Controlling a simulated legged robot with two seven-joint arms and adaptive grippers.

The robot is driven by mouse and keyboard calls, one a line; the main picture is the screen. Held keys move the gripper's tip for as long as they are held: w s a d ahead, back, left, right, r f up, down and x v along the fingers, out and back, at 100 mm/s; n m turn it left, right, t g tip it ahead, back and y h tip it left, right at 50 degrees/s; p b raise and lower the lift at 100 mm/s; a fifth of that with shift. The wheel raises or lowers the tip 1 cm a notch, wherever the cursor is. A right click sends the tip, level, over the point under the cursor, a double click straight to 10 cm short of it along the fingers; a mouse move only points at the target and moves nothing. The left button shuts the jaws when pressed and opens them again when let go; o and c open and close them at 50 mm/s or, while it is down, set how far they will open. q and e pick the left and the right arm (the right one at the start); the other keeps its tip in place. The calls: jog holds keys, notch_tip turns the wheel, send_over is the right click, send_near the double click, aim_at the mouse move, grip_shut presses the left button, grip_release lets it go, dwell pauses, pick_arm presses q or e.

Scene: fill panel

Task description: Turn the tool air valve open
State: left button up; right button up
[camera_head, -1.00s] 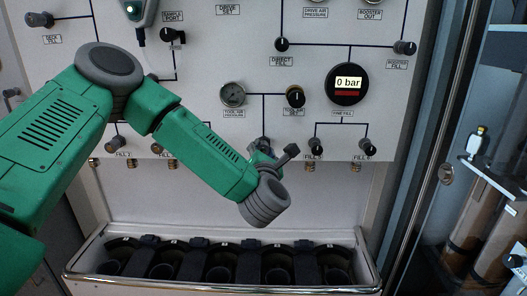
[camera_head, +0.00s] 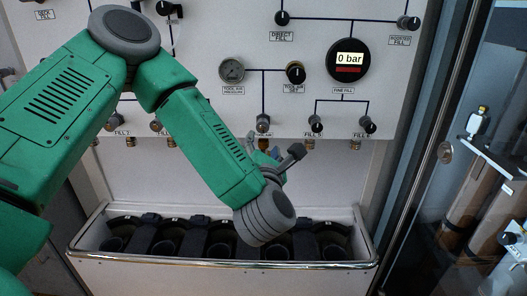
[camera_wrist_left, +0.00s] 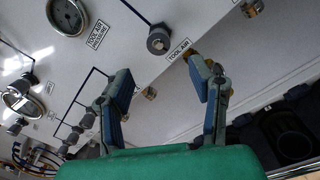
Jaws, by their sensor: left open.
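The tool air valve is a dark knob (camera_head: 263,120) low on the white panel, above its label. In the left wrist view the same knob (camera_wrist_left: 160,40) sits beside the "TOOL AIR" label. My left gripper (camera_head: 272,148) is open just below and in front of the valve in the head view, partly hidden by its own wrist. In the left wrist view its two fingers (camera_wrist_left: 160,76) are spread apart with nothing between them, and the knob lies beyond the gap, apart from both. My right gripper is in neither view.
A tool air pressure gauge (camera_head: 232,70) and a tool air set knob (camera_head: 295,72) are above. Fill knobs (camera_head: 316,124) sit close to the right. A metal-edged trough (camera_head: 230,264) with dark holders lies below. A glass door stands at the right.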

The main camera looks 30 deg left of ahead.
pick_arm(q)
jog(key=shift+v, duration=1.45)
jog(key=shift+w+a, duration=0.1)
jog(key=s+d+f+m+g+h, duration=0.2)
jog(key=f+m+h, duration=0.1)
jog(key=f+m, duration=0.35)
jog(key=s+d+f+m+g+h, duration=0.1)
jog(key=s+f+m+h, duration=0.2)
jog(key=f+m, duration=0.4)
jog(key=s+d+f+m+g+h, duration=0.25)
jog(key=f+m, duration=0.35)
jog(key=f, duration=0.3)
jog(key=s+a+f+m+g+h, duration=0.1)
jog(key=s+f+m+g, duration=0.3)
jog(key=s+f+m, duration=0.2)
jog(key=s+a+f+m+g, duration=0.2)
jog(key=s+f+m+g, duration=0.3)
jog(key=s+m, duration=0.5)
jog(key=s+f, duration=0.1)
jog(key=s, duration=0.4)
jog(key=shift+s+a+f+m+h, duration=0.15)
jog(key=shift+s+f+m+h, duration=0.1)
jog(key=shift+m+h, duration=0.1)
